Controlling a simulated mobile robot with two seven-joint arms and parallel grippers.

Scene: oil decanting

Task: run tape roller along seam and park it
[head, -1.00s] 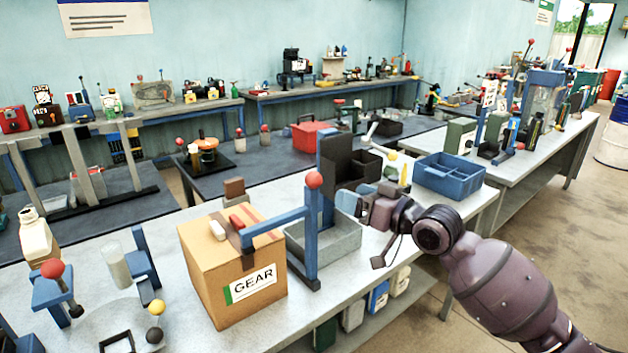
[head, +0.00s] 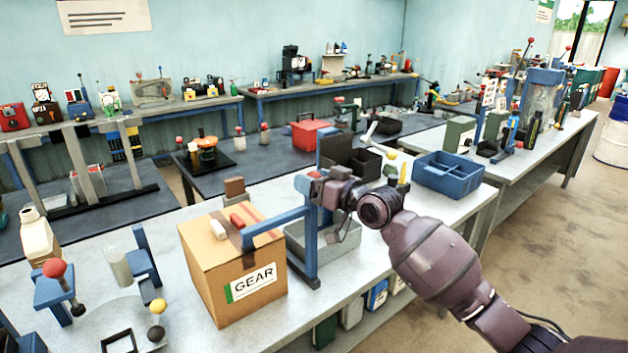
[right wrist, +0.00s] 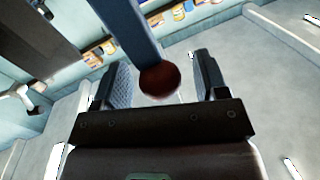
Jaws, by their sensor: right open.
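A cardboard box (head: 215,285) with a "GEAR" label stands on the near bench, a brown tape strip (head: 232,240) running over its top and down its front. A blue post (head: 311,245) stands beside it, with a blue arm (head: 275,229) reaching to the box's top edge. I cannot tell for sure which part is the tape roller. My right gripper (head: 312,186) is at the post's top. In the right wrist view, the dark red ball knob (right wrist: 160,80) lies between the open fingers of the gripper (right wrist: 163,84), with gaps showing. My left gripper is not in view.
A grey tray (head: 345,245) stands behind the post. A blue divided bin (head: 448,176) is at the bench's right. Levers and a bottle (head: 38,238) stand at left.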

